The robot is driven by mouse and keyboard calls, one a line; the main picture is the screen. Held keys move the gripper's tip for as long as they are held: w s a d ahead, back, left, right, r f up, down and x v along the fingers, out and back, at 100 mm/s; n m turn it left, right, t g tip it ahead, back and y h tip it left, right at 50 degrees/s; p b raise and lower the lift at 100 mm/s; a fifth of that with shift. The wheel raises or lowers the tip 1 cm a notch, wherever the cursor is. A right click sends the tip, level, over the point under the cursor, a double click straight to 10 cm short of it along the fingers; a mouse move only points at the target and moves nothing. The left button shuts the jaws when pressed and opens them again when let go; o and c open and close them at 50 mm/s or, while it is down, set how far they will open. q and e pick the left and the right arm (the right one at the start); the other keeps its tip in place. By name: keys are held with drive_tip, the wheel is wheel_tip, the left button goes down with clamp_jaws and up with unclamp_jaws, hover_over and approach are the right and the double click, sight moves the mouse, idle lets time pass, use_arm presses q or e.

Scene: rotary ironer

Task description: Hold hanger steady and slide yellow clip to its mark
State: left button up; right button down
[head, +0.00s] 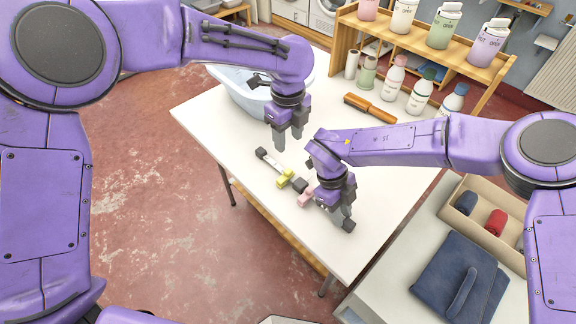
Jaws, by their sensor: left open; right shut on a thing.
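The hanger is a pale bar with dark ends (262,153), lying slantwise on the white table (222,142). A yellow clip (285,179) sits on the bar near its middle. A dark block (299,185) and a pink clip (306,197) are further along it, towards my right gripper. My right gripper (345,216) is shut on the hanger's near right end, and my wrist hides part of the bar. My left gripper (288,144) is open and empty, above the table behind the yellow clip and apart from it. I cannot make out a mark on the bar.
A pale blue basin (243,100) stands at the table's back left. A side surface at right holds folded blue cloth (458,280) and a box (506,204). The table's left front is clear.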

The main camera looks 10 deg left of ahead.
sight(288, 170)
use_arm(q)
wheel_tip(288, 170, down, 12)
drive_tip(key=shift+r, duration=0.1)
drive_tip(key=shift+a, duration=0.1)
clamp_jaws()
